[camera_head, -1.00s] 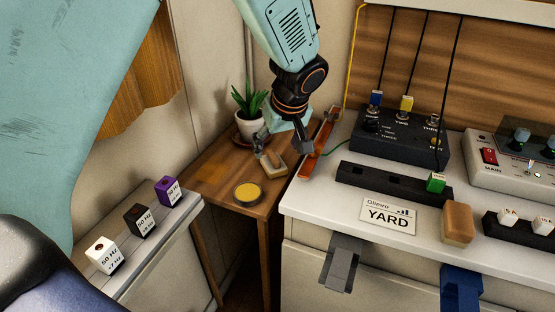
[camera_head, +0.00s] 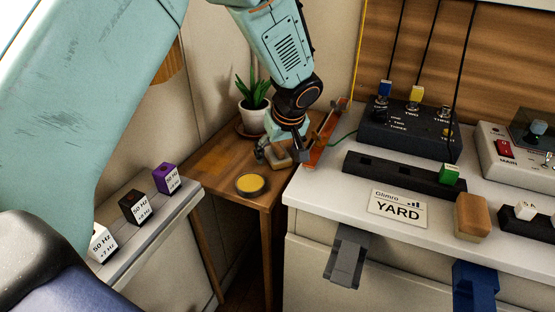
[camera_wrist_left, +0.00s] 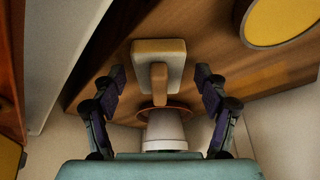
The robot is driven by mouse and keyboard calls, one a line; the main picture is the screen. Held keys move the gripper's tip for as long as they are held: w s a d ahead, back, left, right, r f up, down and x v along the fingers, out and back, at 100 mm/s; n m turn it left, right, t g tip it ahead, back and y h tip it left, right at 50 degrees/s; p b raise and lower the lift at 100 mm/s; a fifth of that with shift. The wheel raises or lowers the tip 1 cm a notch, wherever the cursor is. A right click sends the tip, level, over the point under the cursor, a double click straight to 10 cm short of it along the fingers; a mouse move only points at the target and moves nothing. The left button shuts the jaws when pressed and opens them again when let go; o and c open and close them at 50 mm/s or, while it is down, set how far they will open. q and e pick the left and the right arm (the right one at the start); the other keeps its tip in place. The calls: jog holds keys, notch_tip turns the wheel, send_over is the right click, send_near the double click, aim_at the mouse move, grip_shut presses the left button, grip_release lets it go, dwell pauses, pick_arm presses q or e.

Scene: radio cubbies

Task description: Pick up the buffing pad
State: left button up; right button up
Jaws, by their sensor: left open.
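The buffing pad, a pale block with a tan wooden grip on its back (camera_head: 279,158), lies on the small wooden corner table. It also shows in the left wrist view (camera_wrist_left: 158,52). My left gripper (camera_head: 283,153) is over it, pointing down, and partly hides it in the head view. In the left wrist view the open fingers (camera_wrist_left: 159,77) stand on either side of the pad's grip, with a gap on both sides. I cannot tell how far above the table the fingertips are. My right gripper is not in view.
A round yellow tin (camera_head: 250,184) sits on the table near its front edge. A potted plant (camera_head: 254,112) stands close behind my gripper. The white counter (camera_head: 330,190) and an orange-brown strip (camera_head: 325,137) border the table on the right. A shelf with several cubes (camera_head: 152,235) is at left.

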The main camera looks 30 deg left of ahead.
pick_arm(q)
jog(key=shift+s+d+r, duration=0.1)
jog(key=shift+r, duration=0.1)
jog(key=shift+c, duration=0.9)
jog(key=shift+f, duration=0.1)
jog(key=c, duration=0.9)
jog(key=shift+c, duration=0.8)
notch_tip(320, 180, up, 28)
jog(key=p, duration=0.9)
jog(key=o, duration=0.5)
jog(key=c, duration=0.4)
